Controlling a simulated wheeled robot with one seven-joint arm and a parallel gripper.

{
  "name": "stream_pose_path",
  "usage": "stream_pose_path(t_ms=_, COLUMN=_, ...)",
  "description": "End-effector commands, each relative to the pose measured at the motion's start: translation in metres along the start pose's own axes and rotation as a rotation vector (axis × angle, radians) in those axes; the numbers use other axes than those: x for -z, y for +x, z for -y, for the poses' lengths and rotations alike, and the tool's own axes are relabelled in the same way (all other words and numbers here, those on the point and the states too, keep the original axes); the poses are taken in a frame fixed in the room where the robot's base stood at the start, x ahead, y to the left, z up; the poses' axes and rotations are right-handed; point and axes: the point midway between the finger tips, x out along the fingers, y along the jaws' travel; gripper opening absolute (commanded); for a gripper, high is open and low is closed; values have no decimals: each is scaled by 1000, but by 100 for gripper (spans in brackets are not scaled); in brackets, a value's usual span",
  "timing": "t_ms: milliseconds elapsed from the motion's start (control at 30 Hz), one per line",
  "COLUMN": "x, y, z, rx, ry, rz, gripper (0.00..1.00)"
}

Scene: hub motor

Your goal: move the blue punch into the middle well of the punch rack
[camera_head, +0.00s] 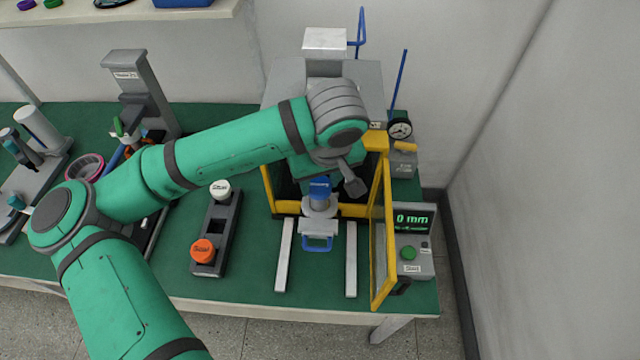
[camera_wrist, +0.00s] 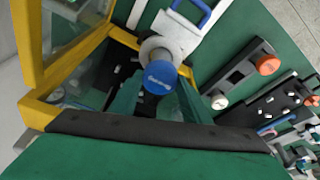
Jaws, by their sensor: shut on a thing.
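The blue punch (camera_head: 320,188) has a blue labelled cap, also clear in the wrist view (camera_wrist: 159,76). It stands upright over a pale round seat (camera_wrist: 158,46) on a white sliding plate with a blue handle (camera_head: 317,242), at the mouth of the yellow-framed press. My gripper (camera_wrist: 160,88) is shut on the blue punch, a finger on either side; whether it is lifted clear of the seat cannot be told. The punch rack (camera_head: 229,232) stands left of the press. A white punch (camera_head: 220,189) fills its far well and an orange punch (camera_head: 203,251) its near well. The middle well (camera_head: 216,226) is empty.
The yellow-framed door (camera_head: 382,235) stands open on the press's right side. Two pale rails (camera_head: 351,258) run forward on the green table. A display box (camera_head: 412,240) stands right of the door. Other devices stand at the left. The table between rack and rails is clear.

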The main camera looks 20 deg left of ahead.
Motion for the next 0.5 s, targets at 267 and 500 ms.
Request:
stream_pose_path(t_ms=267, x=4, y=-14, z=-1, rx=-2, ry=0, rz=-2, gripper=20)
stream_pose_path(t_ms=500, x=7, y=-25, z=0, rx=-1, ry=-1, rz=-1, gripper=20)
